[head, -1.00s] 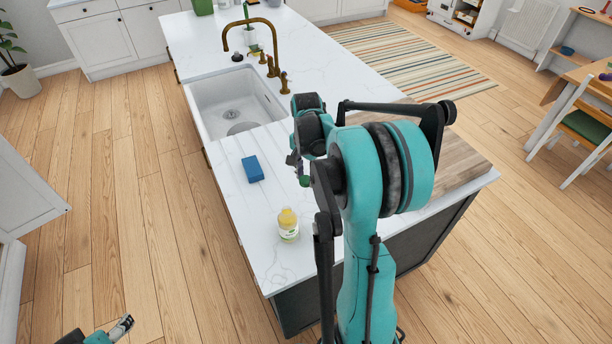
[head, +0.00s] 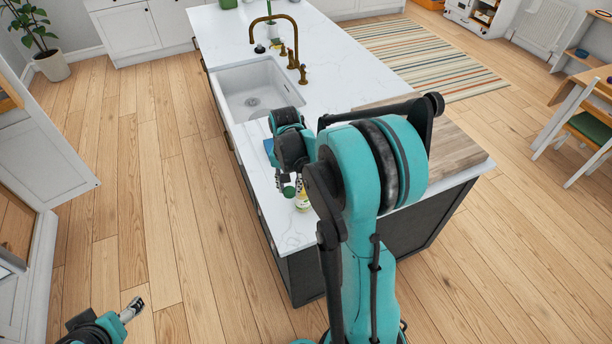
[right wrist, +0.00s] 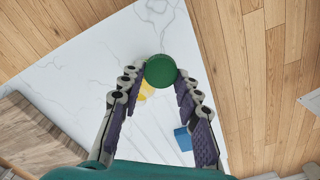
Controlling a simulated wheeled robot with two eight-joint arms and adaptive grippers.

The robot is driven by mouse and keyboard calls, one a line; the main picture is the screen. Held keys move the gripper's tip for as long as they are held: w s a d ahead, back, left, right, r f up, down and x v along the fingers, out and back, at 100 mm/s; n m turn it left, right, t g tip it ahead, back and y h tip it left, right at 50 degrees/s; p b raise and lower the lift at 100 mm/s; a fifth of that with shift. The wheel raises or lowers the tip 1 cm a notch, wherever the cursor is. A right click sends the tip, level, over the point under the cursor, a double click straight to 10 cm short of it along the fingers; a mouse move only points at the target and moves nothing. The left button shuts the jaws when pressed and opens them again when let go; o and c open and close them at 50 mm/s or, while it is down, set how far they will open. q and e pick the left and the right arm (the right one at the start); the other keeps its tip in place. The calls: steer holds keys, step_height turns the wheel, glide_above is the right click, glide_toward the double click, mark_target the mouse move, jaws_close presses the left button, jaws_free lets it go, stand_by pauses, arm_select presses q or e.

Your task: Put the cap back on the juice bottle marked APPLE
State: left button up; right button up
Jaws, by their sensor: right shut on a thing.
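My right gripper (head: 287,184) is shut on the green cap (head: 289,191) above the white counter. In the right wrist view the cap (right wrist: 160,70) sits between the two fingertips. The juice bottle (head: 302,201), pale with yellow juice, stands on the counter near its front end, just right of the cap and partly hidden by my arm. In the right wrist view a yellow part of the bottle (right wrist: 146,90) shows behind and below the cap, apart from it. The label cannot be read. My left gripper (head: 132,309) is low at the left, over the floor, its jaws unclear.
A blue block (head: 268,146) lies on the counter behind my right gripper, mostly hidden; it also shows in the right wrist view (right wrist: 183,138). A sink (head: 255,90) with a brass tap (head: 291,45) lies farther back. A wooden board (head: 450,150) is at the right.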

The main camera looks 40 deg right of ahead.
steer(key=s+a+f+n+b, duration=0.1)
steer(key=a+f+n+b, duration=0.1)
steer(key=a+f+n, duration=0.3)
steer(key=a+f+n+b, duration=0.2)
steer(key=a+f+n, duration=0.1)
steer(key=a, duration=0.4)
steer(key=a+f+n+b, duration=0.2)
steer(key=a+f+b, duration=0.1)
steer(key=f+b, duration=1.2)
steer(key=shift+s+f, duration=0.35)
steer(key=shift+s, duration=0.1)
